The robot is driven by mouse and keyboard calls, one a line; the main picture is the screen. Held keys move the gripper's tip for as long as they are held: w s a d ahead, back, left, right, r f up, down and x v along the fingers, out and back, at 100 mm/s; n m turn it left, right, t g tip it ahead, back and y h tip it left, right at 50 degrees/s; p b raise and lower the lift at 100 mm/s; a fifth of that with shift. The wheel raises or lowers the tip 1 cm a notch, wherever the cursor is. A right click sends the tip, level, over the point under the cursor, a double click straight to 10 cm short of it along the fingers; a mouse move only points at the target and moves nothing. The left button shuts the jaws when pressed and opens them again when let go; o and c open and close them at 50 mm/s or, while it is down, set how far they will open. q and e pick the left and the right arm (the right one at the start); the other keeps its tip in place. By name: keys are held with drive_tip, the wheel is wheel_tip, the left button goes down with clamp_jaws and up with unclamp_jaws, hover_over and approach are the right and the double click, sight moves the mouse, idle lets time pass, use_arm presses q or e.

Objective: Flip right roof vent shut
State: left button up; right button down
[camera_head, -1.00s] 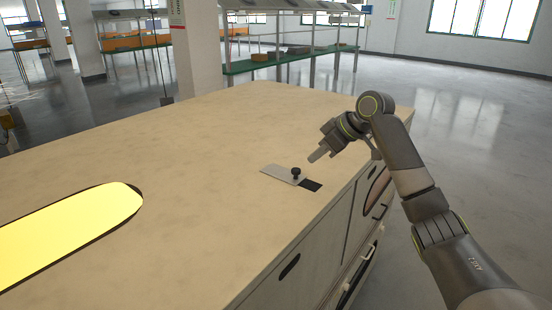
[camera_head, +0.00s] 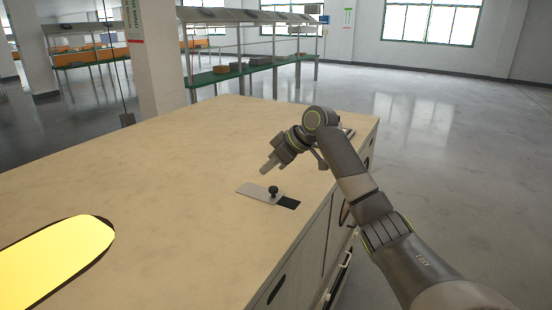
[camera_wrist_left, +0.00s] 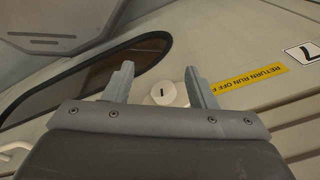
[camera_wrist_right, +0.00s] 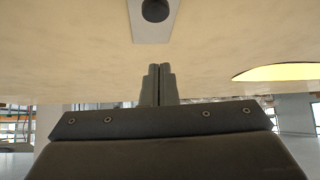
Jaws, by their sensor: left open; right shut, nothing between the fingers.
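The right roof vent is a pale grey sliding plate (camera_head: 254,191) with a black knob (camera_head: 273,190), on the wooden top. A dark opening (camera_head: 289,202) shows beside the plate, at its right end. My right gripper (camera_head: 266,170) is shut and empty, above the top and just behind the plate. In the right wrist view its closed fingers (camera_wrist_right: 158,82) point toward the plate (camera_wrist_right: 152,30) and knob (camera_wrist_right: 155,9), apart from them. My left gripper (camera_wrist_left: 160,85) is open, seen only in the left wrist view, with a white round piece with a slot (camera_wrist_left: 164,92) beyond its fingers.
A glowing yellow oval opening (camera_head: 55,262) lies at the left of the wooden top (camera_head: 180,170). The top's right edge drops to a front with dark handles. In the left wrist view a yellow label (camera_wrist_left: 255,77) and a dark-edged opening (camera_wrist_left: 100,75) show. Shelves (camera_head: 245,65) stand behind.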

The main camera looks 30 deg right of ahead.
sight(271, 188)
drive_tip(key=p+x, duration=0.2)
drive_tip(key=x, duration=0.3)
drive_tip(key=shift+w+a+f, duration=0.15)
drive_tip(key=shift+a, duration=0.1)
drive_tip(key=shift+s+d+f+p, duration=0.2)
drive_tip(key=shift+s+d+p, duration=0.9)
drive_tip(key=shift+s+d, duration=0.1)
drive_tip(key=shift+s+d+f, duration=0.1)
drive_tip(key=shift+s+d, duration=0.2)
drive_tip(key=shift+s, duration=0.15)
drive_tip(key=shift+f, duration=0.1)
drive_tip(key=shift+w+a, duration=0.1)
